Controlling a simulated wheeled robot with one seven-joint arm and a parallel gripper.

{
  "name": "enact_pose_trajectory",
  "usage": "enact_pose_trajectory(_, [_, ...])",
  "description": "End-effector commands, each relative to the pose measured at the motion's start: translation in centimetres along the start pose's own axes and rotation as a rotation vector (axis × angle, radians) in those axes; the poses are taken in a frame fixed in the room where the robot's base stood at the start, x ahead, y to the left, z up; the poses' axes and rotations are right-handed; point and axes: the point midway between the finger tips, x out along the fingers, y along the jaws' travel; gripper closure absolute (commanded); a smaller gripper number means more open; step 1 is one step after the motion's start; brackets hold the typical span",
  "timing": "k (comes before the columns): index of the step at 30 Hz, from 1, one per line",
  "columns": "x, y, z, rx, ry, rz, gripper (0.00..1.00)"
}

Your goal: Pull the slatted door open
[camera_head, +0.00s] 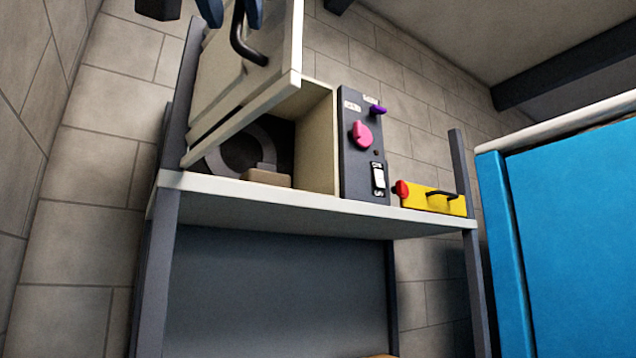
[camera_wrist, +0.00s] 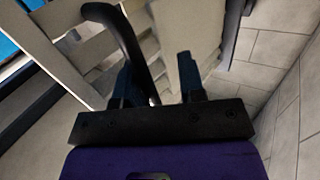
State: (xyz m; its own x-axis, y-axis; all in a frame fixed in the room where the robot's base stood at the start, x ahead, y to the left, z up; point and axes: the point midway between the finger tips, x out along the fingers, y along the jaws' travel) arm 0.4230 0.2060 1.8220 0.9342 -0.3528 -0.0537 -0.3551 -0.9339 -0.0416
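The cream slatted door (camera_head: 235,85) stands partly open on the box-like cabinet (camera_head: 317,140), swung out from its left side. Its slats also show in the wrist view (camera_wrist: 85,50). A dark curved handle (camera_head: 240,38) is on the door face. In the wrist view the handle (camera_wrist: 128,42) runs down toward the space between my fingers, close to the left one. My gripper (camera_wrist: 160,80) has its two fingers apart, with no firm hold visible. At the top of the head view, my gripper (camera_head: 230,10) is cut off by the frame beside the handle.
The cabinet stands on a shelf (camera_head: 290,200) beside a grey panel (camera_head: 352,175) with pink and purple knobs and a switch. A yellow box (camera_head: 430,200) sits further right. A dark ring (camera_head: 245,150) and small tan block (camera_head: 266,178) are inside. A blue unit (camera_head: 570,240) stands right.

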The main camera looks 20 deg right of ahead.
Motion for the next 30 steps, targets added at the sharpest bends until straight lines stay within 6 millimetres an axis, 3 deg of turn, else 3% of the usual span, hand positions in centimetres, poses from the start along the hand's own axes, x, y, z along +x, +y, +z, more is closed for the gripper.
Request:
enact_pose_trajectory(1, [-2.5,-2.6,1.6,-0.044,0.054,0.036,0.63])
enact_pose_trajectory(5, [-3.4,-2.4,1.4,-0.040,0.048,0.032,0.63])
enact_pose_trajectory(18, [-9.8,-0.7,0.4,-0.010,0.008,0.006,0.63])
enact_pose_trajectory(30, [-10.8,-0.1,0.1,-0.001,0.000,0.001,0.63])
